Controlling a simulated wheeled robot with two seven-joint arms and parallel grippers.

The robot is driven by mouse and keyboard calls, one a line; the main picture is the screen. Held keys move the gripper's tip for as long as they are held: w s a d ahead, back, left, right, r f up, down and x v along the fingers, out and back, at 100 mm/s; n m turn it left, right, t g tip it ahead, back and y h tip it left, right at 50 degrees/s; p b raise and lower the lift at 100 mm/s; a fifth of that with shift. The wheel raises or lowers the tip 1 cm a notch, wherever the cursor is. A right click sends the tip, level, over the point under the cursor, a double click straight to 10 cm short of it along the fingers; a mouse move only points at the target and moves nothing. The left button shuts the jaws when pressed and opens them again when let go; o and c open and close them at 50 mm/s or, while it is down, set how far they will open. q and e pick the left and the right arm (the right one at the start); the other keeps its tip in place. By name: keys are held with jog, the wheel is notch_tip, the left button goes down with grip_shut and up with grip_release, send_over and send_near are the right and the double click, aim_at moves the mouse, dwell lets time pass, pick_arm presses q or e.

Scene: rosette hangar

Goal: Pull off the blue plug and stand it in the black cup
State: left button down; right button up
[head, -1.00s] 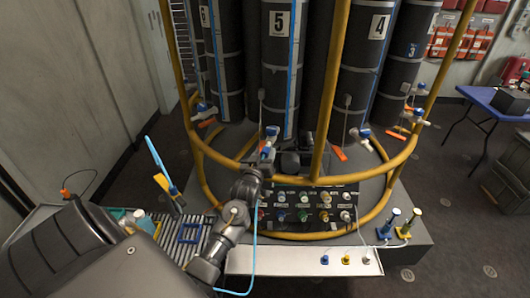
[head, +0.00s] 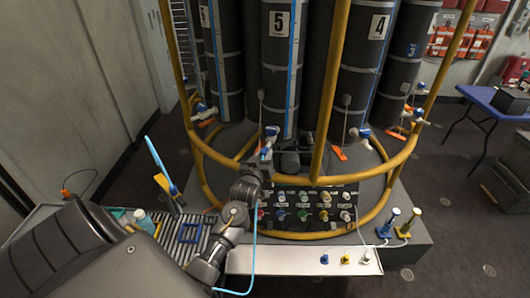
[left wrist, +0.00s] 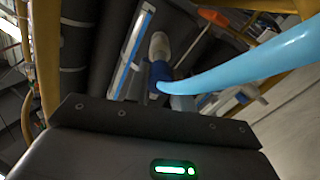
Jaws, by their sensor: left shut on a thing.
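My left gripper (head: 265,157) is in front of the cylinder marked 5, at the top of my raised arm. It is shut on a small blue and white piece (head: 267,147), which looks like the blue plug. In the left wrist view, a dark blue collar (left wrist: 162,72) with a whitish end shows just beyond the gripper body. A light blue hose (left wrist: 250,62) curves from there to the right. The fingertips are hidden in that view. I cannot tell whether the plug is still seated. I cannot make out the black cup. My right gripper is not in view.
A yellow rail (head: 395,163) rings the dark cylinders. Below is a black panel (head: 308,208) with several coloured knobs. A white ledge (head: 290,262) carries small blue, yellow and white pieces. Blue and yellow stands (head: 388,226) are at its right. A roller tray (head: 190,240) lies left.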

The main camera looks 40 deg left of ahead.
aim_at(263, 155)
pick_arm(q)
jog(key=shift+p+v, duration=1.4)
jog(key=shift+v, duration=1.45)
jog(key=shift+r, duration=0.1)
